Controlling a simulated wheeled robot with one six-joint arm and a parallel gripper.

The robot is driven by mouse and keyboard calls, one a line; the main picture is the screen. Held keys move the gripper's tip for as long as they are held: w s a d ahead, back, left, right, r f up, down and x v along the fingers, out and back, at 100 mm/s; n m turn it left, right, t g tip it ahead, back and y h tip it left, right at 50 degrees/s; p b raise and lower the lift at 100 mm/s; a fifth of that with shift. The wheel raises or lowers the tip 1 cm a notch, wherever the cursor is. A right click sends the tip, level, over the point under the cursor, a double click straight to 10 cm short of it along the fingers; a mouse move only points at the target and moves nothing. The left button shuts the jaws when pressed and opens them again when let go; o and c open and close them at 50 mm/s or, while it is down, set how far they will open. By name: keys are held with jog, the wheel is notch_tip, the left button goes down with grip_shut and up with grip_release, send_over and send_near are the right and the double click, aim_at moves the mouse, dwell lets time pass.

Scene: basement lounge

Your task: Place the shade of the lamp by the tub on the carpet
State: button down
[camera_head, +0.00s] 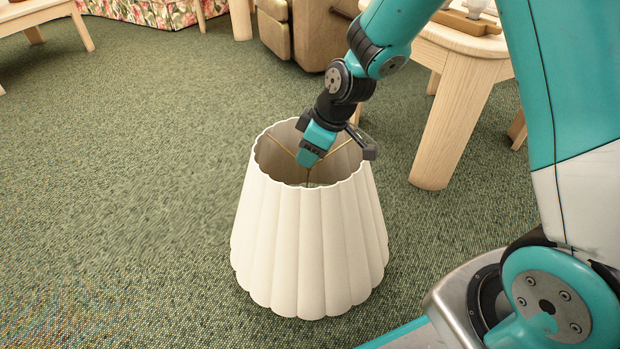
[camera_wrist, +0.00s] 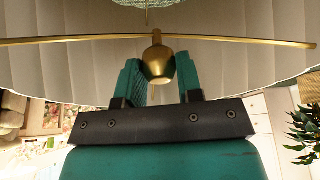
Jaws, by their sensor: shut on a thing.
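The lamp shade (camera_head: 308,245) is cream, pleated and wider at the bottom, and stands upright over the green carpet (camera_head: 130,190). My gripper (camera_head: 309,158) reaches into its open top from above. In the wrist view my gripper (camera_wrist: 161,78) has its teal fingers on both sides of the brass centre fitting (camera_wrist: 158,62), which joins the thin brass spokes (camera_wrist: 230,42) of the shade. It is shut on this fitting. The shade's lower rim is at or very near the carpet; I cannot tell whether it touches. No lamp base or tub is clearly in view.
A pale wooden table (camera_head: 455,110) stands right of the shade, with a tray (camera_head: 468,20) on top. A brown upholstered chair (camera_head: 310,35) and a floral sofa (camera_head: 150,10) are behind. The carpet at left is clear. A plant (camera_wrist: 304,130) shows in the wrist view.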

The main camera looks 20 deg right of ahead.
jog(key=shift+f+b, duration=1.35)
jog(key=shift+f, duration=1.1)
jog(key=c, duration=0.8)
grip_release()
jog(key=shift+r, duration=0.1)
jog(key=p+v, duration=0.7)
jog(key=v, duration=0.5)
jog(key=s+a+r+m+g, duration=0.1)
jog(key=s+a+r, duration=0.1)
jog(key=s+r, duration=0.2)
jog(key=s+a+r+m+g, duration=0.1)
jog(key=s+a+r, duration=0.2)
jog(key=s, duration=0.7)
jog(key=s+a+r+m, duration=0.1)
jog(key=s+a+r, duration=0.2)
jog(key=s+r, duration=0.4)
jog(key=shift+s+r+g+y, duration=0.2)
jog(key=shift+s+g+y, duration=0.2)
jog(key=shift+s, duration=0.05)
